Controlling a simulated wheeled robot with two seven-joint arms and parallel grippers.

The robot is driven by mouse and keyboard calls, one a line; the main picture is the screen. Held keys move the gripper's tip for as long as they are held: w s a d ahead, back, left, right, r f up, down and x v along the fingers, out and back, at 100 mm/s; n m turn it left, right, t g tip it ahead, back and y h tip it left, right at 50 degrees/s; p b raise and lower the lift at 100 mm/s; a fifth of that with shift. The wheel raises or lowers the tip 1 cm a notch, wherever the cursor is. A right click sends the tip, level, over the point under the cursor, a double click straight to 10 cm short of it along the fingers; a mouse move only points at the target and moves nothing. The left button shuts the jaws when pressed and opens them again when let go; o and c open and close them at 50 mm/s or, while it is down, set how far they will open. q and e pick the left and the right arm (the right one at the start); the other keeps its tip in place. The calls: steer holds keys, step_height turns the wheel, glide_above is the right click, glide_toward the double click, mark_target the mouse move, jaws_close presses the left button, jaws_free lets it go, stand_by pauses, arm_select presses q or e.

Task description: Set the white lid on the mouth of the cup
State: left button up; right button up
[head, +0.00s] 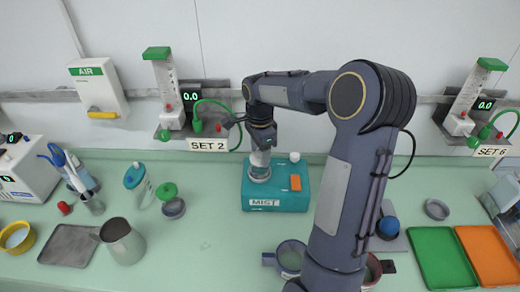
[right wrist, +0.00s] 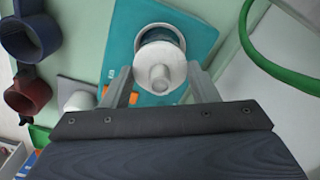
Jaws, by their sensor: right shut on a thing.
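The white lid (right wrist: 160,72), round with a raised knob, is between the two fingers of my right gripper (right wrist: 160,80) in the right wrist view. The cup (right wrist: 158,36) shows behind it as a pale ring with a dark inside, partly covered by the lid. In the head view my right gripper (head: 261,148) points down above the cup (head: 259,174), which stands on the teal MIST box (head: 276,205). The lid is just above or at the cup's mouth; I cannot tell whether they touch. My left gripper is not in view.
The MIST box carries an orange patch (head: 295,183) and a small white knob (head: 294,157). Blue-grey (head: 290,257) and dark red (head: 373,270) mugs are in front. Green and orange trays (head: 442,258) lie right.

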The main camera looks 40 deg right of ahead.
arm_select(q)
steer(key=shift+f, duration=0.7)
arm_select(e)
steer(key=shift+f, duration=0.75)
steer(key=o, duration=1)
steer(key=shift+o, duration=0.2)
steer(key=shift+r+p, duration=0.7)
steer(key=shift+r, duration=0.15)
steer(key=shift+s+a+r+p, duration=0.1)
steer(key=shift+r+p, duration=0.35)
steer(key=shift+r, duration=0.2)
step_height(320, 180, up, 2)
steer(key=shift+p, duration=0.5)
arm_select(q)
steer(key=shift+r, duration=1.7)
arm_select(e)
steer(key=shift+r, duration=1.3)
steer(key=shift+f, duration=0.1)
